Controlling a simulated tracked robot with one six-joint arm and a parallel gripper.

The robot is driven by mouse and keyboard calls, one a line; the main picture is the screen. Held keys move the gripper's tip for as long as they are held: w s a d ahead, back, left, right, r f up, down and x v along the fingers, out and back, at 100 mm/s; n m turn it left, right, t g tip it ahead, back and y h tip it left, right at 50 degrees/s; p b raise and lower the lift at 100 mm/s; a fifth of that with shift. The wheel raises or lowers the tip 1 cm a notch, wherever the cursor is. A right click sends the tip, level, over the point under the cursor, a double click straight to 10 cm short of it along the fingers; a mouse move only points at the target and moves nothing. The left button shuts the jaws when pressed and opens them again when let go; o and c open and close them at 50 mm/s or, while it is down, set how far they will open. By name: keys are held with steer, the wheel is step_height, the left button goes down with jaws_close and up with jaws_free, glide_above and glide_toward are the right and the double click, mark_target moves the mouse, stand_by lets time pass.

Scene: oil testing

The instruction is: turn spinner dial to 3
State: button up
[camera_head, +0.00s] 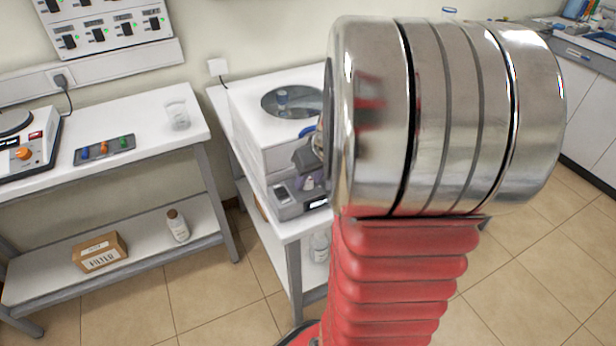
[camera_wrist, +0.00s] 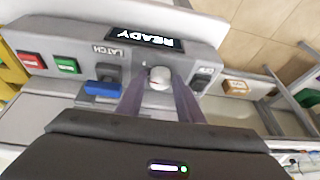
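The spinner (camera_head: 262,133) is a white box with a round dark window on top, on a white stand; its grey front panel (camera_wrist: 190,35) carries a display reading READY. The pale round dial (camera_wrist: 160,77) is on that panel, below the display. My gripper (camera_wrist: 160,85) is at the panel, one purple-grey finger on each side of the dial. Whether the fingers touch or clamp the dial I cannot tell. The dial's pointer and numbers are not readable. In the head view my arm hides part of the spinner, and my gripper (camera_head: 312,170) shows small at its front.
A red button (camera_wrist: 31,60), a green button (camera_wrist: 67,65), a blue latch lever (camera_wrist: 102,88) and a dark switch (camera_wrist: 203,77) flank the dial. A bench (camera_head: 150,103) with a beaker (camera_head: 177,114) stands at left. Tiled floor is open in front of it.

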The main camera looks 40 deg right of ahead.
steer(key=shift+c, duration=0.2)
steer(key=c, duration=0.7)
steer(key=shift+m, duration=0.3)
steer(key=shift+a+m+g+h, duration=0.15)
steer(key=shift+m+g+h, duration=0.25)
steer(key=shift+m, duration=0.7)
steer(key=shift+m+h, duration=0.4)
steer(key=shift+m, duration=0.5)
steer(key=o, duration=0.7)
steer(key=shift+o, duration=0.2)
